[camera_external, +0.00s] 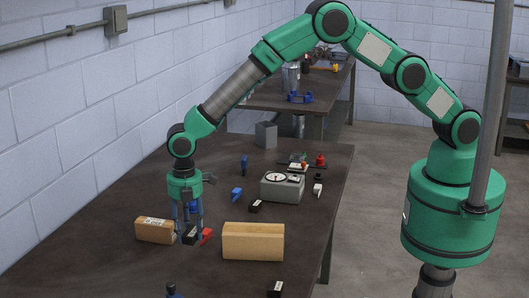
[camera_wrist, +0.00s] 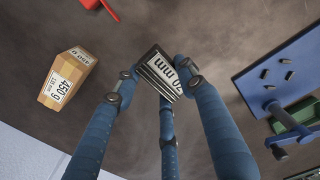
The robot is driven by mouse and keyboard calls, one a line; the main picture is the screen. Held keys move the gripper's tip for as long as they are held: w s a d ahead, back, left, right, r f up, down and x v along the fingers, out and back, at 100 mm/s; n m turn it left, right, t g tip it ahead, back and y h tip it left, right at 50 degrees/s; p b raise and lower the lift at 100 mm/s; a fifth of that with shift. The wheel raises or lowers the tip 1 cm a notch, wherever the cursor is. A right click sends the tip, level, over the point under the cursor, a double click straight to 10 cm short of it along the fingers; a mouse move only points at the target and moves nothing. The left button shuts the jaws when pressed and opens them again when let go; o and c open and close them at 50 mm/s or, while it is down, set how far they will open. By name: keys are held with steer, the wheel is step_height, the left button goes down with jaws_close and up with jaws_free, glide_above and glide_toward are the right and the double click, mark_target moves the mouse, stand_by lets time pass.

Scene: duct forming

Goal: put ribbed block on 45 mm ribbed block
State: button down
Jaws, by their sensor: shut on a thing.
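My gripper (camera_external: 190,232) has several blue fingers pointing down at the left part of the dark table. The gripper is shut on a black ribbed block (camera_external: 189,237). In the wrist view this ribbed block (camera_wrist: 160,76) sits between the fingertips, with a white label reading 70 mm. The external view does not show clearly whether it touches the table. Two other small black blocks with pale labels show in the external view: one in front of the grey device (camera_external: 255,206), one at the front edge (camera_external: 275,287). Their labels are too small to read, so I cannot tell which is 45 mm.
A wooden block (camera_external: 155,231) marked 450 g stands left of my gripper. A red piece (camera_external: 206,235) lies close on its right, then a larger wooden block (camera_external: 253,241). The grey device (camera_external: 282,187) and blue pieces (camera_external: 237,194) stand farther back.

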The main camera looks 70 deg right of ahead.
steer(key=s+d+f+p, duration=0.1)
steer(key=s+d, duration=0.1)
steer(key=s, duration=1.8)
steer(key=s+d+p, duration=0.1)
steer(key=s+d, duration=0.1)
steer(key=s, duration=1.7)
steer(key=shift+s+d+f, duration=0.2)
steer(key=shift+s+f, duration=0.15)
steer(key=p, duration=0.1)
glide_above(273, 285)
steer(key=shift+f, duration=0.75)
steer(key=shift+f, duration=0.1)
steer(key=shift+f, duration=1.65)
steer(key=shift+f, duration=0.1)
